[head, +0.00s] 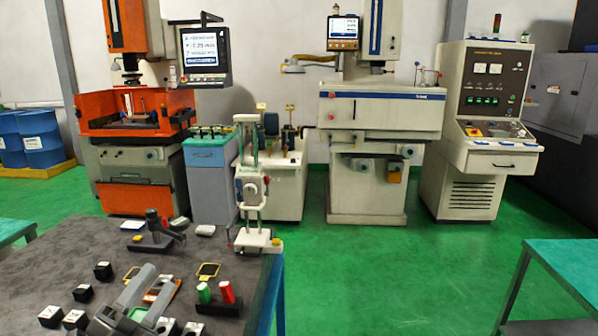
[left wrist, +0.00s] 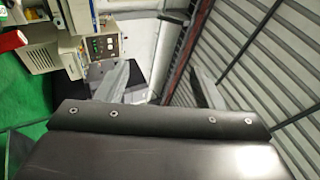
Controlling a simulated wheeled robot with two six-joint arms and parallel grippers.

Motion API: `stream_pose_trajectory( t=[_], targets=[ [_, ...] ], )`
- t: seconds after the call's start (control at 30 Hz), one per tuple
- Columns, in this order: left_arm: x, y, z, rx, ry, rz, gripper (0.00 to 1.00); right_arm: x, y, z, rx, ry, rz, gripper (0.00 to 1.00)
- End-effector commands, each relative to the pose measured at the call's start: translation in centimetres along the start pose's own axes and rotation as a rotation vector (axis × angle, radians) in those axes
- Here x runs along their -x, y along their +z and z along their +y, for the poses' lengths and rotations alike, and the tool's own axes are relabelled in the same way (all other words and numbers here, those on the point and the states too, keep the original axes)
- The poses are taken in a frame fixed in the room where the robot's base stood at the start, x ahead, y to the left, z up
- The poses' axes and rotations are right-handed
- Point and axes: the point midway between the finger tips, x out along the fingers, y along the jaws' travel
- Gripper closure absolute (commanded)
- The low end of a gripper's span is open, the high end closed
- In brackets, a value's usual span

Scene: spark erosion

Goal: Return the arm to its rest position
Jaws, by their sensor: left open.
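My left gripper (head: 157,281) is low in the head view, over the front part of the dark grey worktable (head: 40,262). Its two grey fingers are apart, with nothing seen held between them. In the left wrist view the gripper (left wrist: 163,76) also shows spread fingers with only wall and background between them. The rest of my left arm is mostly out of the picture. My right gripper is not in view.
Near my gripper are black blocks (head: 103,270), a green cylinder (head: 204,293), a red cylinder (head: 227,291) and a yellow-rimmed piece (head: 208,270). A tall white stand (head: 251,190) rises at the table's far right corner. Green floor (head: 400,270) lies open beyond.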

Motion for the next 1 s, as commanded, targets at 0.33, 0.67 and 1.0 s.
stream_pose_trajectory(
  t=[0.33,0.67,1.0],
  targets=[
    [10.9,6.7,3.6,0.491,0.073,-0.700,0.39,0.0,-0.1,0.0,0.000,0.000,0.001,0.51],
    [26.0,3.6,10.7,0.898,0.413,-1.322,0.39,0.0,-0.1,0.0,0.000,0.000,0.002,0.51],
    [36.8,-5.8,12.4,1.150,0.839,-1.694,0.39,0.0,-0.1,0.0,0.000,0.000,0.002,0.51]
  ],
)
